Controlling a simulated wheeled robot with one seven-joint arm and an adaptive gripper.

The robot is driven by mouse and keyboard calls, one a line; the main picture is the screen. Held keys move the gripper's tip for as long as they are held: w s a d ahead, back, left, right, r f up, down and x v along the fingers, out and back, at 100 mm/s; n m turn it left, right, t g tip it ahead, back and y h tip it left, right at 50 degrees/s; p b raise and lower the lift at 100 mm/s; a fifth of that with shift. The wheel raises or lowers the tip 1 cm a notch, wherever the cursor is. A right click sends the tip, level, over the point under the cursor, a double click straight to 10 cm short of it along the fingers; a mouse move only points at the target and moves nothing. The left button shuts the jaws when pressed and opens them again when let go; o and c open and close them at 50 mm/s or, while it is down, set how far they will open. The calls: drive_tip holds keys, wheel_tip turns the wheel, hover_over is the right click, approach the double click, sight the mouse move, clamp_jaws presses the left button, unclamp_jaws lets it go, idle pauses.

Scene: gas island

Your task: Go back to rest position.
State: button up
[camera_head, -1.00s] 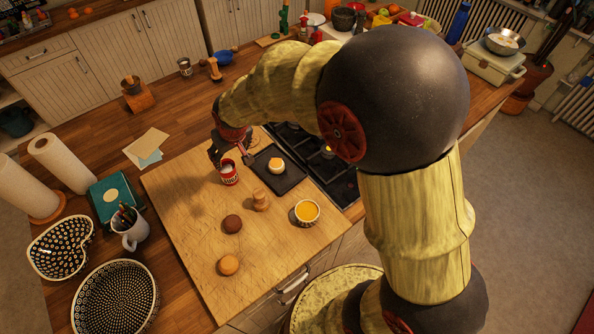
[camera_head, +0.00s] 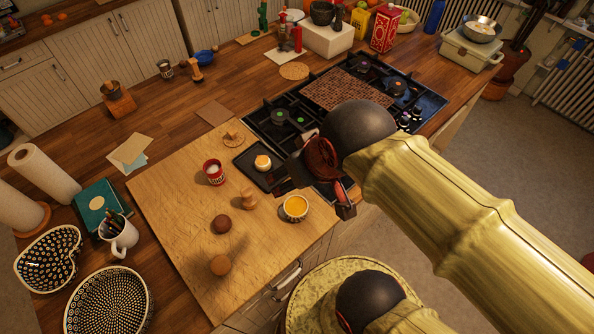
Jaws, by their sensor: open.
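My gripper (camera_head: 345,208) is at the end of my yellow arm, in front of the stove's near edge. It is empty and hangs right of the yellow bowl, apart from the things on the board. The cutting board (camera_head: 180,215) lies on the wooden counter. On it stand a red-and-white cup (camera_head: 213,172), a small wooden piece (camera_head: 249,198), a patterned bowl with yellow content (camera_head: 295,207), a dark brown ball (camera_head: 222,224) and a lighter brown round thing (camera_head: 220,265). A black tray (camera_head: 250,171) holds a small light round item (camera_head: 262,162).
The gas stove (camera_head: 345,95) lies behind my arm, with a brown patterned slab on it. Paper towel rolls (camera_head: 45,172), a mug of pens (camera_head: 118,235) and patterned dishes (camera_head: 108,300) stand at left. A round green-yellow surface (camera_head: 318,292) is low in front.

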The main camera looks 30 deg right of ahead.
wheel_tip(320, 180, down, 12)
drive_tip(key=b, duration=1.2)
drive_tip(key=shift+f+b, duration=0.25)
drive_tip(key=shift+b, duration=0.05)
